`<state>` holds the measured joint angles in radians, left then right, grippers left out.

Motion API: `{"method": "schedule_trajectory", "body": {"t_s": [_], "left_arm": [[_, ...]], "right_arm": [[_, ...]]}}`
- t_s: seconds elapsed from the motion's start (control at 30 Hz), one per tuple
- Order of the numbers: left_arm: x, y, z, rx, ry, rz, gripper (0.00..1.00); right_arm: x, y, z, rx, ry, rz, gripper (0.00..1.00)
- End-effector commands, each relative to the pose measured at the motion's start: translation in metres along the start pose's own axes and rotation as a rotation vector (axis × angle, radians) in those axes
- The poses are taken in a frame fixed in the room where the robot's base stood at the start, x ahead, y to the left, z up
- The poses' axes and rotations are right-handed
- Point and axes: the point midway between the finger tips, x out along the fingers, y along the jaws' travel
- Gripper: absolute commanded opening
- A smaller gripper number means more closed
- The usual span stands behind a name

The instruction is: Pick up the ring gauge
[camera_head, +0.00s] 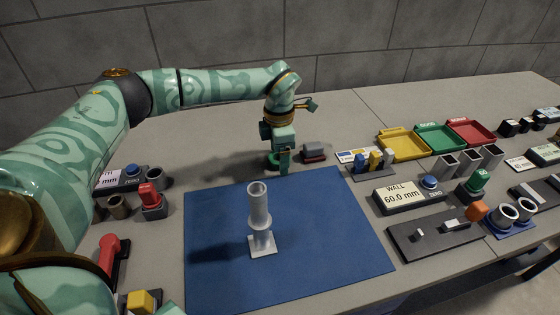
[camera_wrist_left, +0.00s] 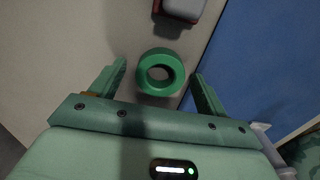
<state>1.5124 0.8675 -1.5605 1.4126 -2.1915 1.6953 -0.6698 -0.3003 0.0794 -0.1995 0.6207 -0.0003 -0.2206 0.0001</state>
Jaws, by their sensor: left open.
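The ring gauge is a green ring (camera_wrist_left: 160,55) lying flat on the grey table. In the left wrist view it is between the two fingers of my open left gripper (camera_wrist_left: 160,72), near the level of the fingertips, with a gap on each side. In the head view the green ring (camera_head: 271,158) is partly hidden behind my left gripper (camera_head: 282,168), which points down just beyond the blue mat. My right gripper is not in view.
A grey and red block (camera_head: 314,152) lies close to the ring. A grey metal part (camera_head: 261,215) stands upright on the blue mat (camera_head: 340,240). Yellow (camera_head: 403,145), green and red trays stand at the back right. A red-topped block (camera_head: 151,200) is at left.

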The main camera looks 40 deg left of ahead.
Motion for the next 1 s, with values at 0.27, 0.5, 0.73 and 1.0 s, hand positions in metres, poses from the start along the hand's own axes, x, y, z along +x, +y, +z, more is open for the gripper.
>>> {"method": "schedule_trajectory", "body": {"t_s": [0.27,0.5,0.73,1.0], "left_arm": [[-0.001,0.0,0.0,0.0,0.0,0.0,0.25],[-0.002,0.0,0.0,0.0,0.0,0.0,0.25],[-0.019,0.0,0.0,-0.001,-0.002,0.001,0.25],[-0.079,-0.032,-0.004,0.003,-0.005,0.003,0.25]], "right_arm": [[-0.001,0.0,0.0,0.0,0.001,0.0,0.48],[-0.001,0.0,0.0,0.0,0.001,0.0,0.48],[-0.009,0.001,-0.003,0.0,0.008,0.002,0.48],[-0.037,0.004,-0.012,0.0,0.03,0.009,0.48]]}}
